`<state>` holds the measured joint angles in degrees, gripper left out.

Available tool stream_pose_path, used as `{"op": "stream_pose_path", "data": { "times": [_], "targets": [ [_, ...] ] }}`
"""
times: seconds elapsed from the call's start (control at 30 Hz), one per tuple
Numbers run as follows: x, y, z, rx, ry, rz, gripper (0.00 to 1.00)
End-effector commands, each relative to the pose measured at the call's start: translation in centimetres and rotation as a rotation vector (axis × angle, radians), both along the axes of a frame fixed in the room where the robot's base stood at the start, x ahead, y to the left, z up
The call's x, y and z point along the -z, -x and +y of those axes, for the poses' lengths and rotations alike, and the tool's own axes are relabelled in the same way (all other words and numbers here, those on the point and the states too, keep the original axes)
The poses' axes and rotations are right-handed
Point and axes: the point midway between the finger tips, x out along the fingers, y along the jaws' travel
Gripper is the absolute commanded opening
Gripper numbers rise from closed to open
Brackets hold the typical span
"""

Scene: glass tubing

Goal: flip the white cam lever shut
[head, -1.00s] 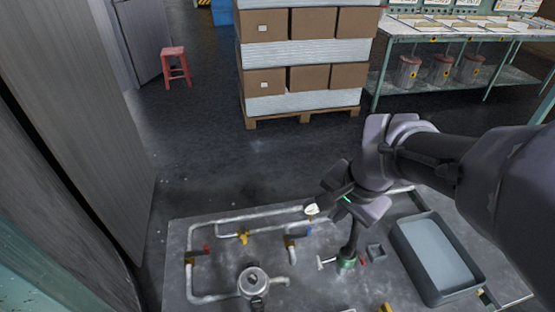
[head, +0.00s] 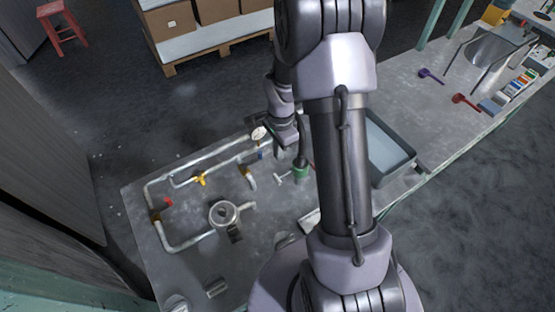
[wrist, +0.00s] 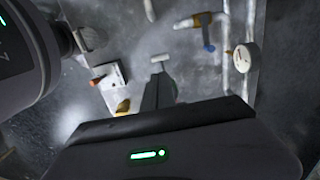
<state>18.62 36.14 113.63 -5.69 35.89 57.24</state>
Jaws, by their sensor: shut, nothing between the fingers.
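A small white T-shaped lever (head: 283,177), which I take to be the cam lever, stands out to the left of a green fitting (head: 301,172) on the grey tabletop. In the wrist view the white lever (wrist: 160,57) shows just beyond my fingertips. My gripper (wrist: 160,80) is shut and empty, with its fingers pointing down toward the fitting. In the head view my gripper (head: 301,160) is over the green fitting. I cannot tell whether it touches the fitting or the lever. The fitting is hidden behind my fingers in the wrist view.
A round gauge (head: 258,133) and pipework with a yellow valve (head: 200,180) and a red valve handle (head: 168,202) lie left. A grey tray (head: 411,155) stands right, partly behind my arm. A round metal flange (head: 223,214) is at the front left.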

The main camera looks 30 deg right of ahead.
Motion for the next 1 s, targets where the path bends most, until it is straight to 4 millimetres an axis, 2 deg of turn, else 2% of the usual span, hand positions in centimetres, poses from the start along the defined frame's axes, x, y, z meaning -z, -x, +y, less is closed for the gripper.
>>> {"op": "stream_pose_path", "data": {
  "times": [0.03,0.3,0.5,0.67,1.0],
  "targets": [
    [1.5,0.1,0.1,0.0,-0.001,0.003,0.0],
    [7.5,0.1,0.3,0.0,-0.001,0.003,0.0],
    [10.8,0.1,0.4,-0.001,-0.001,0.001,0.0],
    [11.9,0.1,0.4,-0.001,-0.001,0.001,0.0],
    [11.9,0.0,0.4,-0.001,0.0,0.0,0.0]
  ]
}}
